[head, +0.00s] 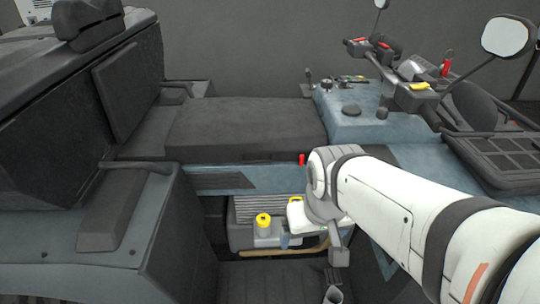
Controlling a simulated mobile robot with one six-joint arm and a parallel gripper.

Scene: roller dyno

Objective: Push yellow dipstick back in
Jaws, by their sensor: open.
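A round yellow cap (263,220) stands upright on the grey engine block in the open bay below the seat. A second small yellow piece (295,200) shows on a white part just left of my wrist. I cannot tell for sure which of them is the dipstick, or how far it sticks out. My gripper (335,246) is open, at the end of my white arm, over the right side of the bay. It is to the right of the round yellow cap and apart from it. My wrist hides part of the bay and much of the jaws.
The dark seat (245,130) and a blue frame rail (260,178) lie behind the bay. A small red piece (302,159) stands by the rail. A grey side panel (165,235) bounds the bay at left. Handlebars with a mirror (507,36) are at right.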

